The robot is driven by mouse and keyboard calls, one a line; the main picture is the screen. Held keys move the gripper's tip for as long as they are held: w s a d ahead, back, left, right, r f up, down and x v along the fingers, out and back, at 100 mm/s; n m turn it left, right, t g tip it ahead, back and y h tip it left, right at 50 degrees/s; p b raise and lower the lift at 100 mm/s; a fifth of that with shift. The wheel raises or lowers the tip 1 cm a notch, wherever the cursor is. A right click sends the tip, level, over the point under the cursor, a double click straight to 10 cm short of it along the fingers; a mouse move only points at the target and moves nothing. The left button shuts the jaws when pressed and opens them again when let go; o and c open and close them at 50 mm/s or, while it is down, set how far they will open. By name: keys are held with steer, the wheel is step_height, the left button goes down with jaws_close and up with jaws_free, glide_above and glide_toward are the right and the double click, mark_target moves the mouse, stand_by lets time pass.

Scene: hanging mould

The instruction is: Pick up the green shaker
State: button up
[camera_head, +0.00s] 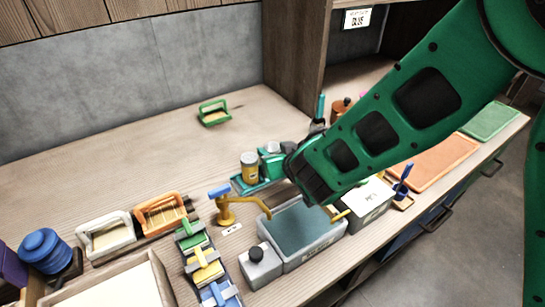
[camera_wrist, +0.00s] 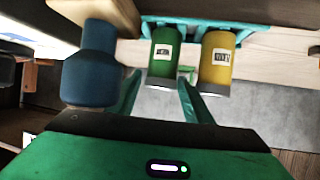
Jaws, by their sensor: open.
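The green shaker (camera_head: 271,164) stands in a teal rack (camera_head: 240,187) beside the yellow shaker (camera_head: 249,165), at the middle of the counter. In the wrist view, the green shaker (camera_wrist: 165,55) has a white label and a grey end, with the yellow shaker (camera_wrist: 217,60) just to its right. My gripper's two green fingers (camera_wrist: 158,98) are open, with a gap between them. The green shaker lies ahead of that gap, and nothing is held. In the head view my arm hides the fingers and part of the green shaker's right side.
A dark blue object (camera_wrist: 91,65) stands close left of my fingers in the wrist view. A yellow tap (camera_head: 232,207) and a grey basin (camera_head: 268,256) are in front of the rack. The counter behind is mostly clear, with a small green-framed holder (camera_head: 214,112).

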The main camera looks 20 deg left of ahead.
steer(key=shift+x, duration=0.9)
steer(key=c, duration=0.8)
